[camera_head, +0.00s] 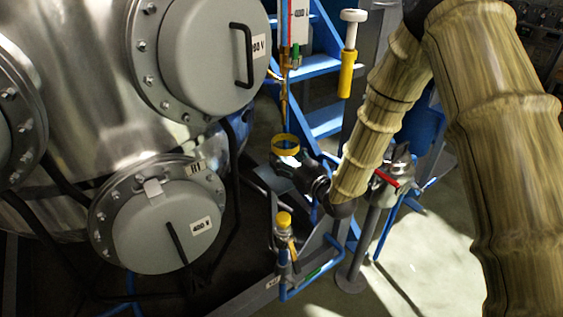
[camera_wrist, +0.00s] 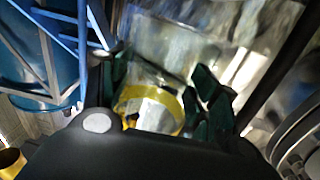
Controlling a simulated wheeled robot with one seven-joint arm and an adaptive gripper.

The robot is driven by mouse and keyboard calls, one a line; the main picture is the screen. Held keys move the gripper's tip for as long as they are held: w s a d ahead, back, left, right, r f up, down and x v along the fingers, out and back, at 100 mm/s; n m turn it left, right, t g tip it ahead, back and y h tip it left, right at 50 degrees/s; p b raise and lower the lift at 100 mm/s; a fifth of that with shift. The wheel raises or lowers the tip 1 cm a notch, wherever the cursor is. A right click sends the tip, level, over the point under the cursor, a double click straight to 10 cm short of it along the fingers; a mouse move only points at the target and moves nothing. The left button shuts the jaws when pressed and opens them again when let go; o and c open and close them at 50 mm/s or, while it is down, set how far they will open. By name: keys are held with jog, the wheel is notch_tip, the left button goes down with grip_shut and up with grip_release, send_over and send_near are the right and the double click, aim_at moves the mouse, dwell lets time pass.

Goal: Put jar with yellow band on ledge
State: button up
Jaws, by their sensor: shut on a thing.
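The jar with the yellow band (camera_head: 285,143) is near the middle of the head view, with its yellow ring uppermost and its body mostly hidden by my gripper (camera_head: 287,161). In the wrist view the jar (camera_wrist: 148,106) looks clear, with a wide yellow band. Dark green fingers of my gripper (camera_wrist: 157,90) stand on both sides of it, shut on it. A small dark flat plate (camera_head: 268,182) shows just below and left of the gripper. I cannot tell whether it is the ledge, or whether the jar touches anything beneath.
A large steel vessel (camera_head: 80,80) with round grey hatches fills the left. A thin vertical pipe (camera_head: 284,98) comes down close above the jar. Blue stairs (camera_head: 322,118) stand behind. A yellow-capped fitting (camera_head: 284,220) and blue piping (camera_head: 308,287) are below. Open floor (camera_head: 430,255) shows at right.

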jog(key=w, duration=0.3)
jog(key=shift+w+a+f, duration=0.25)
jog(key=shift+w+a, duration=0.05)
jog(key=shift+a, duration=0.05)
jog(key=shift+f+b, duration=0.55)
jog(key=shift+f, duration=1.15)
jog(key=o, duration=1.4)
jog(key=shift+f, duration=0.1)
jog(key=p+v, duration=0.1)
jog(key=v, duration=1.1)
